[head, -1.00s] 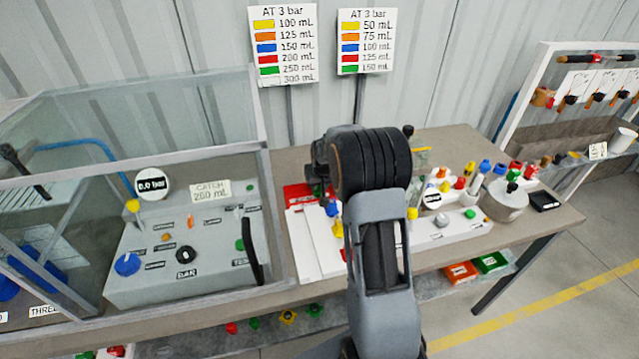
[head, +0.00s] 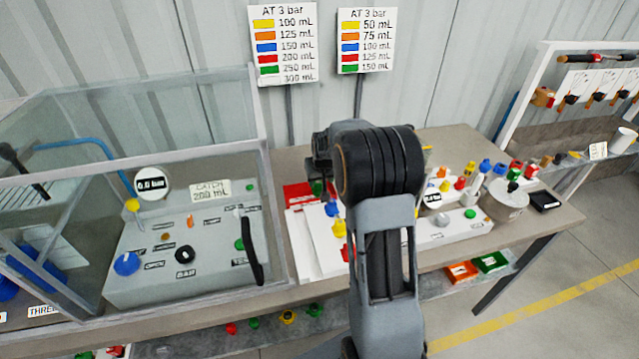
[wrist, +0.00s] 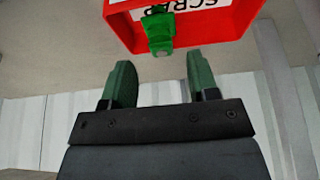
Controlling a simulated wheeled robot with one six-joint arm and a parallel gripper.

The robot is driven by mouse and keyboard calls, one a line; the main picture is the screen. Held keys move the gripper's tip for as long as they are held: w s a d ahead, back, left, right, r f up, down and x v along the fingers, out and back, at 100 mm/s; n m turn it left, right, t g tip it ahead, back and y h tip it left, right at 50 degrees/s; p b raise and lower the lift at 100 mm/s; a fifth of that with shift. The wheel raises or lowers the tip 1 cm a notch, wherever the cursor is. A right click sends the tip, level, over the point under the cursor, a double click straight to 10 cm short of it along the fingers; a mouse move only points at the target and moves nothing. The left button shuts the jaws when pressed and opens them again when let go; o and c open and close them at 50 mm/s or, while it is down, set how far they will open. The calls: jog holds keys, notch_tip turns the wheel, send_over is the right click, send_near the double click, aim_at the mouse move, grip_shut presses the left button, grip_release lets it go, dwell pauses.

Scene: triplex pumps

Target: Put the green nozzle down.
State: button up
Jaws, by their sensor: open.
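The green nozzle (wrist: 160,32) shows in the wrist view at the red tray marked SCRAP (wrist: 210,28). It overlaps the tray's near wall in the picture, and its exact contact with the tray is unclear. My gripper (wrist: 160,72) is open and empty, its two green fingers spread below the nozzle and apart from it. My arm hides the gripper there.
A glass-walled test cabinet (head: 185,225) stands left of the tray. White boards (head: 304,245) lie in front of the tray. Several coloured nozzles and a round grey container (head: 507,203) stand to the right on the bench. A black pad (head: 544,200) lies near the right edge.

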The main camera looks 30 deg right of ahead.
jog(key=d+v, duration=0.1)
jog(key=v, duration=0.7)
jog(key=s+a+r+n, duration=0.1)
jog(key=s+a+r, duration=0.3)
jog(key=s+a, duration=0.45)
jog(key=s+a+f, duration=0.1)
jog(key=s+a, duration=0.2)
jog(key=s, duration=0.4)
jog(key=s+a+f+n+y, duration=0.1)
jog(key=s+a, duration=0.2)
jog(key=s, duration=0.5)
jog(key=shift+s+a+b, duration=0.15)
jog(key=shift+b, duration=0.15)
jog(key=shift+f+g, duration=0.15)
jog(key=shift+g, duration=0.15)
